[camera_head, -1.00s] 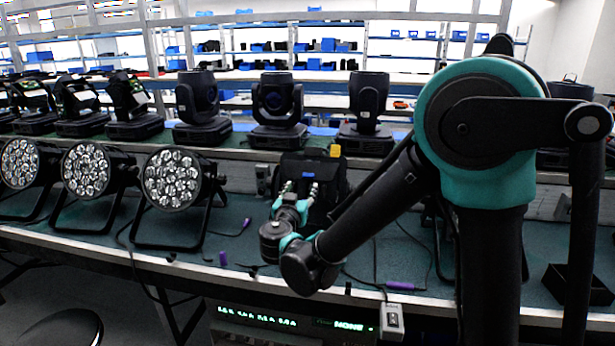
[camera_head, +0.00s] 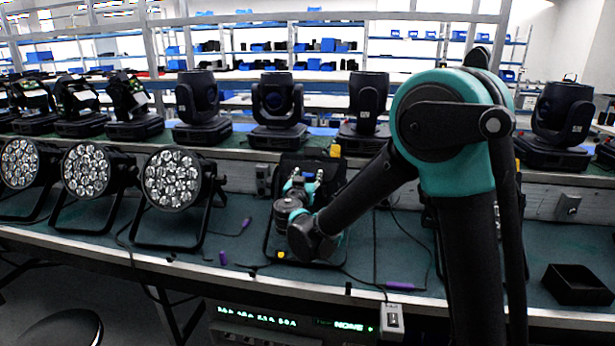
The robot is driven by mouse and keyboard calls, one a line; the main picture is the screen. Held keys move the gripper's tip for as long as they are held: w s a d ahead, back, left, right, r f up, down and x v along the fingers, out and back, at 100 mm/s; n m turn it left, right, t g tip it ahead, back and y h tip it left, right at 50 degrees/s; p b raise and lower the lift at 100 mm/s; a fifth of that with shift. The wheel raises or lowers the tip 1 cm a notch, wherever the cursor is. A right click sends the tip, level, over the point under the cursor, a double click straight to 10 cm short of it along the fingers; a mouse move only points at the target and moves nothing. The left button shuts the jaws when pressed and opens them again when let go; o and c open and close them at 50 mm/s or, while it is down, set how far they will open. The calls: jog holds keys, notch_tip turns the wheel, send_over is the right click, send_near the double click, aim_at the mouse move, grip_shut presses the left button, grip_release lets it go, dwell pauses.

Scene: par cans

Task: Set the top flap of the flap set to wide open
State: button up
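The flap set is a black unit (camera_head: 338,175) on the far part of the green bench, with a yellow tag (camera_head: 335,150) at its upper right edge. Another small yellow mark (camera_head: 281,255) shows low at its front left. My gripper (camera_head: 304,182) is right in front of its upper middle, with its fingertips apart and pointing at it. Contact cannot be told. My gripper and wrist hide most of the unit's face, so the angle of the top flap cannot be made out.
Several round LED par cans (camera_head: 172,179) stand at the left. Moving-head lights (camera_head: 277,105) line the raised shelf behind. Cables with purple plugs (camera_head: 402,286) lie along the bench front.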

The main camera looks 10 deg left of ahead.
jog(key=c, duration=1)
jog(key=shift+c, duration=0.2)
